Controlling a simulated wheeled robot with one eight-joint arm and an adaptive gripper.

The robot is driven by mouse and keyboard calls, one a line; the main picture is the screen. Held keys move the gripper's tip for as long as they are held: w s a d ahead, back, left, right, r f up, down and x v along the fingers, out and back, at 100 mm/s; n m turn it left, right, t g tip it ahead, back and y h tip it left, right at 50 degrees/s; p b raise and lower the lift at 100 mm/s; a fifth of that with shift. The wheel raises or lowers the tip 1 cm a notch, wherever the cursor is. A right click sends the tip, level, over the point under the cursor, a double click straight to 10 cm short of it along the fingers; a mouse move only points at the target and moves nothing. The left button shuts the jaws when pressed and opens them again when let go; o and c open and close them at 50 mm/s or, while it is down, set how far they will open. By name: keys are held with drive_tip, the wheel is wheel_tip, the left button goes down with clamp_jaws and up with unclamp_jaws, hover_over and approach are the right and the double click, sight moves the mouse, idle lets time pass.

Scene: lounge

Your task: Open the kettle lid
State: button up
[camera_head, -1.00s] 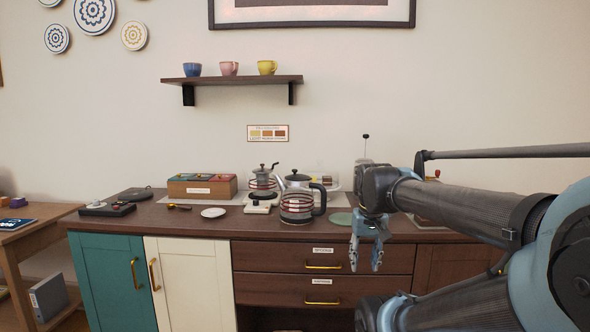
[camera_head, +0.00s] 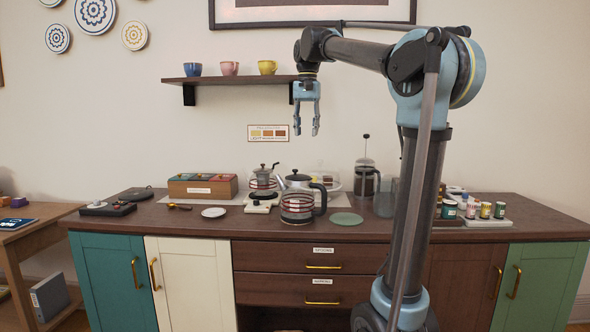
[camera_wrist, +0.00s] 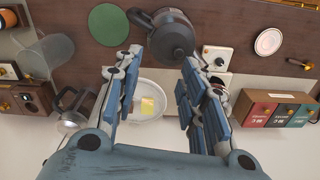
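The kettle (camera_head: 299,179) stands on the counter in the head view, with a dark lid and knob on top and a black handle on its right.
A shelf (camera_head: 232,80) with three cups is behind my gripper. A French press (camera_head: 366,180), a green disc (camera_head: 346,219), a box with coloured lids (camera_head: 203,187) and a second small pot (camera_head: 263,177) are around the kettle. Small jars (camera_head: 485,210) stand at the right.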

drive_tip(key=w+a+r, duration=0.3)
drive_tip(key=a, duration=0.1)
wheel_tip(320, 180, down, 17)
drive_tip(key=shift+s+r, duration=0.1)
drive_tip(key=shift+s, duration=0.05)
idle(0.6)
clamp_jaws()
